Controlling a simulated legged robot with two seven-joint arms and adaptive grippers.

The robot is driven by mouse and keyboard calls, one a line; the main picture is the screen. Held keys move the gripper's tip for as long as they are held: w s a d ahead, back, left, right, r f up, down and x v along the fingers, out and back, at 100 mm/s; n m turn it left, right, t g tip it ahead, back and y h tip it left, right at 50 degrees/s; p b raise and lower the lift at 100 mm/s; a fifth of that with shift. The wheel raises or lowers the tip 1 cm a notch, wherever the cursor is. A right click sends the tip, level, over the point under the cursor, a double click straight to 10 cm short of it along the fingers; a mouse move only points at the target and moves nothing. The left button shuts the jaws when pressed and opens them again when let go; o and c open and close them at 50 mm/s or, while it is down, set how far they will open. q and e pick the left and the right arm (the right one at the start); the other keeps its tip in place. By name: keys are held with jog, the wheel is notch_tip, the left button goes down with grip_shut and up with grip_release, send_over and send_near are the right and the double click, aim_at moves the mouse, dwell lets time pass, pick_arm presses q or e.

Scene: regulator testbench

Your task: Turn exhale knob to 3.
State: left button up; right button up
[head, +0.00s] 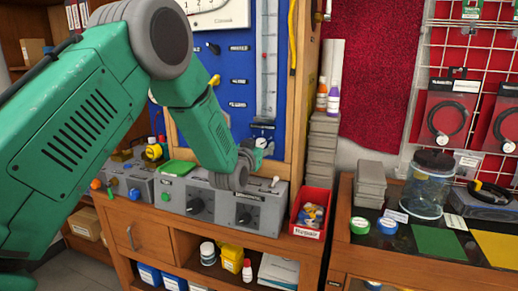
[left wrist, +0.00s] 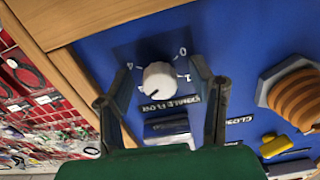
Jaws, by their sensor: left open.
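In the left wrist view a round white knob (left wrist: 159,81) sits on the blue panel, with a printed scale around it. A 4 shows at its upper left, a 0 at its upper right and a 1 at its right. A dark mark shows on its lower left side. In the head view my left gripper (head: 259,146) is at the lower blue panel, and I cannot make out the knob.
A brown ribbed part (left wrist: 297,97) and a yellow piece (left wrist: 275,146) lie to the right in the wrist view. Grey control boxes (head: 253,211) stand on the bench below my arm. A red bin (head: 308,214) and a glass jar (head: 427,190) are further right.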

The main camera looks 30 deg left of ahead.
pick_arm(q)
jog(key=v, duration=1.2)
jog(key=shift+w, duration=0.1)
